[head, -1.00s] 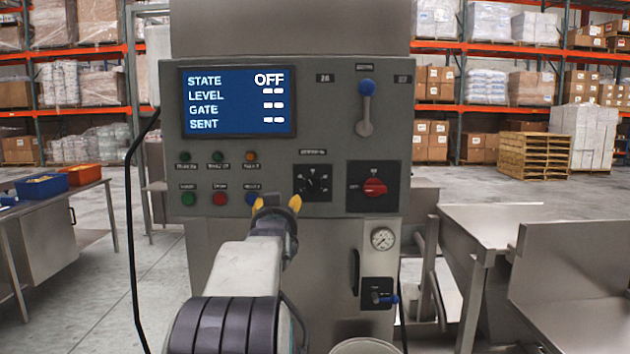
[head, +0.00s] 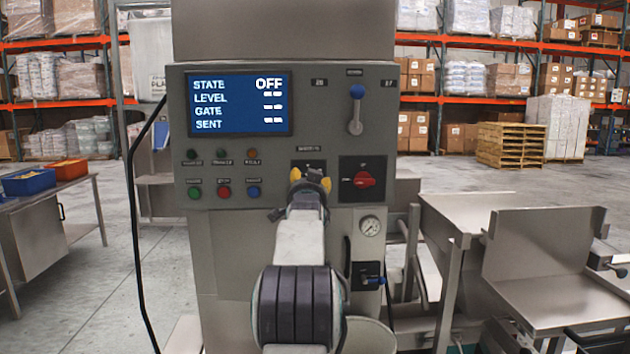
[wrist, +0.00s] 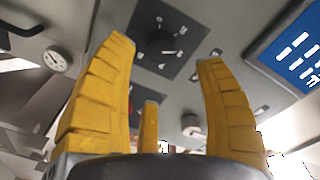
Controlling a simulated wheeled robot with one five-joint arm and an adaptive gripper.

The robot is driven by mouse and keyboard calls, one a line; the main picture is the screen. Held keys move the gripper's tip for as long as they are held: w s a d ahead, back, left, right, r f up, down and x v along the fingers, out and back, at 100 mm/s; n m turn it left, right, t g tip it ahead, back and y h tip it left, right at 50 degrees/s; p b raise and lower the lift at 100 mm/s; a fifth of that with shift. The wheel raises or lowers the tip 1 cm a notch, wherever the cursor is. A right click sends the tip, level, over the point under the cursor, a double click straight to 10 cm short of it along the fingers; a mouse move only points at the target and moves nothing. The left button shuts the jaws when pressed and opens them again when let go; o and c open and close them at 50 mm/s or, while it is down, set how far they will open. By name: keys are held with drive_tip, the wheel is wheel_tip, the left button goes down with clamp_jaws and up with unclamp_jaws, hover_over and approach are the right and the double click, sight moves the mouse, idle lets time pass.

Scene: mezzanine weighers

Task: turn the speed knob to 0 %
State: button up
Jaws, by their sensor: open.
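The speed knob (wrist: 168,50) is a small dark dial with pale marks around it on a black square plate (wrist: 148,28). In the wrist view it lies beyond and between my fingertips, apart from them. Its pale pointer seems to aim right in that view; the marks are too small to read surely. In the head view my gripper (head: 311,179) covers most of the dial plate (head: 308,164). My gripper's yellow fingers are spread and empty, and it also shows in the wrist view (wrist: 165,52).
A red rotary switch (head: 365,180) sits just right of the dial. Coloured buttons (head: 223,192) are to the left. The display (head: 238,103) reads OFF. A blue-tipped lever (head: 356,110) is above, a gauge (head: 370,226) and a blue-handled valve (head: 371,280) below.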

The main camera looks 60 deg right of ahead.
drive_tip(key=shift+p+x, duration=3)
drive_tip(key=shift+x, duration=0.6)
drive_tip(key=shift+c, duration=0.5)
drive_tip(key=c, duration=1.1)
